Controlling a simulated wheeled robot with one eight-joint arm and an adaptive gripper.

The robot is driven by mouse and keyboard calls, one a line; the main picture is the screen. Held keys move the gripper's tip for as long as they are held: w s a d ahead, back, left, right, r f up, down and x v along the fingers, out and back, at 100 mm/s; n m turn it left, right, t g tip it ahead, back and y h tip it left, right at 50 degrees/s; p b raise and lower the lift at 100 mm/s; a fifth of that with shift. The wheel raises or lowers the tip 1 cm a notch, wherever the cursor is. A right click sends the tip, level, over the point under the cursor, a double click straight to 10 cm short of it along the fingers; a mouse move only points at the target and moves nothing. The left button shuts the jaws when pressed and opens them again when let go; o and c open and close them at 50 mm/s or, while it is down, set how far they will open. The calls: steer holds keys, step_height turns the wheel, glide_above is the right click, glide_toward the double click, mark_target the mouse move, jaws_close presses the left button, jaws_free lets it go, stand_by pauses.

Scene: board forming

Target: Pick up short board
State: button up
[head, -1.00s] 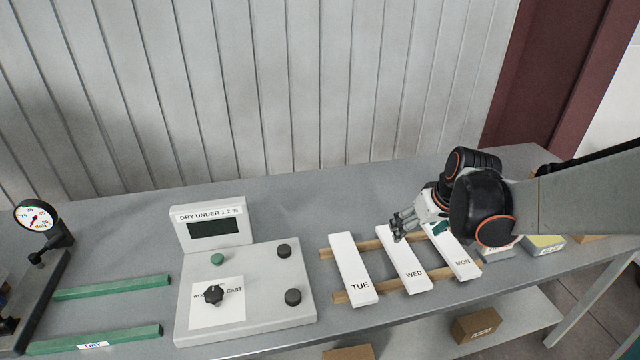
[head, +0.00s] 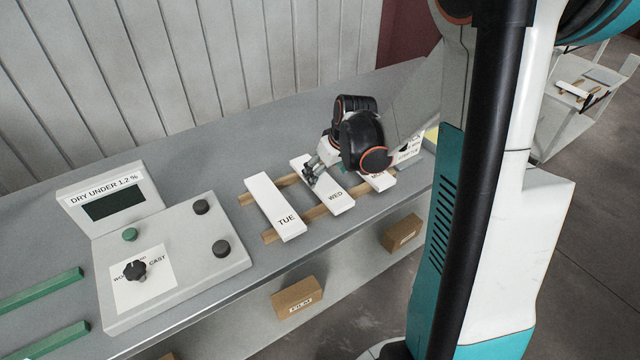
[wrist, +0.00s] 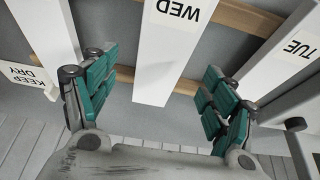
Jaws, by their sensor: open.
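Three white boards lie across two wooden strips on the bench: TUE (head: 272,205), WED (head: 322,183) and MON (head: 380,181). MON is partly hidden by my arm. My gripper (head: 311,172) is open at the far end of the WED board. In the wrist view, the WED board (wrist: 172,50) lies between the two spread, green-padded fingers (wrist: 153,80), with a gap on each side. The TUE board (wrist: 285,55) is to the right there. Which board is the short one cannot be told from the lettering.
A grey control box (head: 170,265) with knobs and a "DRY UNDER 1.2 %" display stands left of the boards. Green bars (head: 42,290) lie further left. A "KEEP DRY" label (wrist: 28,77) is beside the left finger. Cardboard boxes (head: 297,298) sit on the lower shelf.

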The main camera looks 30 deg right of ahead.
mark_target(320, 179)
steer(key=b+x, duration=0.1)
steer(key=x, duration=0.3)
steer(key=shift+w+a+f+b, duration=0.15)
steer(key=shift+w+b, duration=0.1)
steer(key=shift+b, duration=0.15)
steer(key=c, duration=1.4)
steer(key=shift+o, duration=0.2)
step_height(320, 179, up, 20)
steer(key=p, duration=0.7)
